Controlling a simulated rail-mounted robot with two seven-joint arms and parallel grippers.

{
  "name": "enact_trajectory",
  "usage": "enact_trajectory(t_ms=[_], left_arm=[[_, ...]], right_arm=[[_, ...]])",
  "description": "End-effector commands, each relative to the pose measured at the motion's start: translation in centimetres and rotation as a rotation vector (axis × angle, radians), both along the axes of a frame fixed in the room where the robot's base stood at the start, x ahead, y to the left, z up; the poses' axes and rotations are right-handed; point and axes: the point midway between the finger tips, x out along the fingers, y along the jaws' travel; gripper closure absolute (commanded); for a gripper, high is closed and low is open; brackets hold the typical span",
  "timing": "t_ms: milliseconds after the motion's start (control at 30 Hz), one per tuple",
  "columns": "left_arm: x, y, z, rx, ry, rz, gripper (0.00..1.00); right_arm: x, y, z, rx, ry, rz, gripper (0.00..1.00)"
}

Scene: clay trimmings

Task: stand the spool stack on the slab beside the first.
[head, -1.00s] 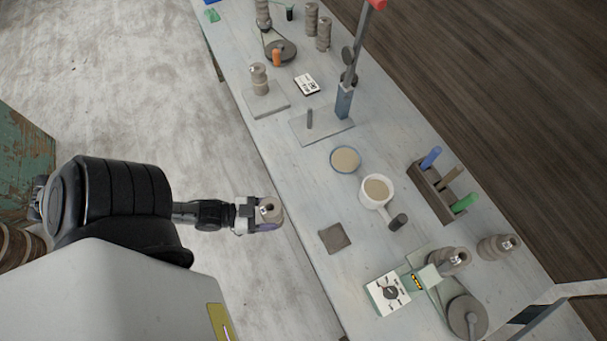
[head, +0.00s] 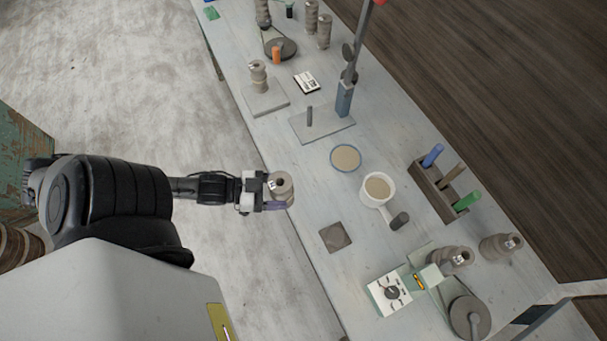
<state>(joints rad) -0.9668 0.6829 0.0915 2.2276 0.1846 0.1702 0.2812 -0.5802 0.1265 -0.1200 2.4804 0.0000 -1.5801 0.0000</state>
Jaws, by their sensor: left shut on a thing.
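My left gripper (head: 264,193) is shut on a grey-brown spool stack (head: 281,185) and holds it over the near edge of the bench. I see the stack mostly from its top end, which shows a dark hole and a small white label. The first spool stack (head: 258,75) stands upright on a flat grey slab (head: 268,107) farther along the bench. The slab has bare room beside this stack. The held stack is well apart from the slab. My right gripper is not in view.
A blue-rimmed bowl (head: 333,164), a handled pot (head: 364,195), a tool rack (head: 424,185) and a dark square tile (head: 335,237) are on the bench (head: 300,215).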

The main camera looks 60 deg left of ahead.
Motion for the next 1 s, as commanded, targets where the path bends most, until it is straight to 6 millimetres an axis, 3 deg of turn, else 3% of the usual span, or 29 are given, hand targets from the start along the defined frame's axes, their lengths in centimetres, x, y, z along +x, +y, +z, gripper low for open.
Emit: enact_trajectory(t_ms=[400, 800, 1000], left_arm=[[0.6, 0.4, -0.5, 0.0, -0.002, 0.001, 0.68], [6.8, 4.6, -5.0, 0.004, -0.004, 0.001, 0.68], [8.9, 6.0, -6.5, 0.0, -0.002, 0.002, 0.68]], right_arm=[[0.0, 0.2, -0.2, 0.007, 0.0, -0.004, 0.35], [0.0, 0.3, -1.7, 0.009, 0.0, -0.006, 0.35], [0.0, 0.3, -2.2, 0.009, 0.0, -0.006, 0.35]])
